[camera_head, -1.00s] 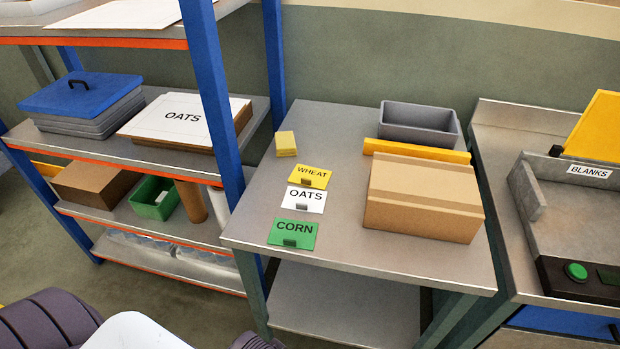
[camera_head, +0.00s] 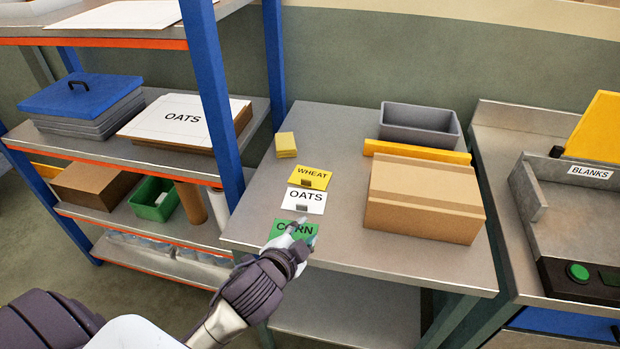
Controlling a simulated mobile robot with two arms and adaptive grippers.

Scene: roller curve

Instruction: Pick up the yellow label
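The yellow label (camera_head: 312,173), printed WHEAT, lies flat on the grey metal table (camera_head: 262,212) with a small dark clip or tab at its lower edge. Below it lie the white OATS label (camera_head: 301,196) and the green CORN label (camera_head: 307,227). My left gripper (camera_head: 300,228) is over the green label and hides part of it, nearer to me than the yellow label. Its fingers are too small and blurred to tell whether they are open. My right gripper is not in view.
A small yellow stack (camera_head: 286,143) lies behind the labels. A cardboard box (camera_head: 424,200), a yellow bar (camera_head: 416,152) and a grey bin (camera_head: 419,122) occupy the table's right side. A shelf with a blue post (camera_head: 211,90) stands close on the left.

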